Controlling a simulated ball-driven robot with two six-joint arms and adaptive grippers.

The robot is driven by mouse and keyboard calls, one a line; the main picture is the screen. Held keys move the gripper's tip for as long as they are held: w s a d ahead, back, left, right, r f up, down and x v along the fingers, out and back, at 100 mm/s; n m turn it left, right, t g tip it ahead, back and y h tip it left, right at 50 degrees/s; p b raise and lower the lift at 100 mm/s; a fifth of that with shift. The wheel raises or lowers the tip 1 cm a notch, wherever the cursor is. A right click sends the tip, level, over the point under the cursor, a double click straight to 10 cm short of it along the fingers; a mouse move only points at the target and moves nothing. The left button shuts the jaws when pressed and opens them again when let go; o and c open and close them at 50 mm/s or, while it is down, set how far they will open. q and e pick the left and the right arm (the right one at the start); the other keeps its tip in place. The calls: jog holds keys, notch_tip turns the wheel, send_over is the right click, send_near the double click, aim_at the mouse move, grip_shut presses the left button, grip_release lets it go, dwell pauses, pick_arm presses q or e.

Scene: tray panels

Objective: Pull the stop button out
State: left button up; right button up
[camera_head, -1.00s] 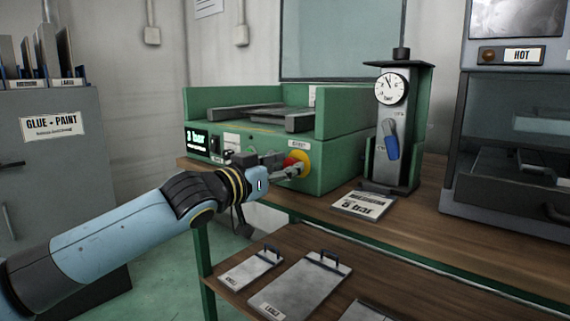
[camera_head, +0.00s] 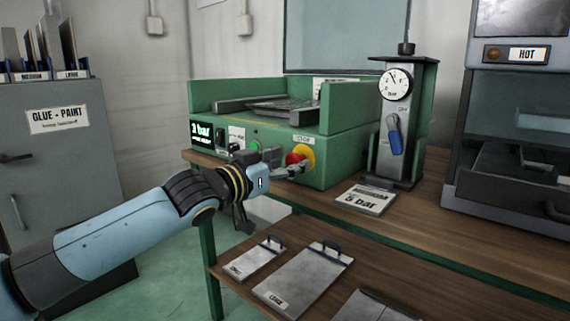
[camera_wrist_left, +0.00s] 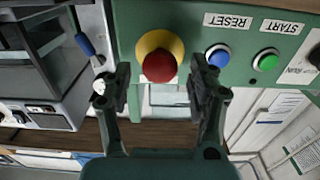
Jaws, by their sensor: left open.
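The stop button is a red knob (camera_head: 294,158) on a yellow disc, on the front of the green machine (camera_head: 330,160). It also shows in the left wrist view as a red knob (camera_wrist_left: 160,66) ahead of my fingers. My left gripper (camera_head: 290,168) is in front of the button, its tips close to it. In the left wrist view my left gripper (camera_wrist_left: 162,80) is open, with a finger on each side of the red knob's line. I cannot tell whether a finger touches it. My right gripper is not in view.
In the left wrist view a blue reset button (camera_wrist_left: 218,57) and a green start button (camera_wrist_left: 265,61) sit beside the stop button. A gauge stand (camera_head: 398,130) with a blue lever is right of the machine. Metal plates (camera_head: 303,277) lie on the lower shelf.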

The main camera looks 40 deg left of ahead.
pick_arm(q)
jog(key=s, duration=1.2)
jog(key=shift+a, duration=0.45)
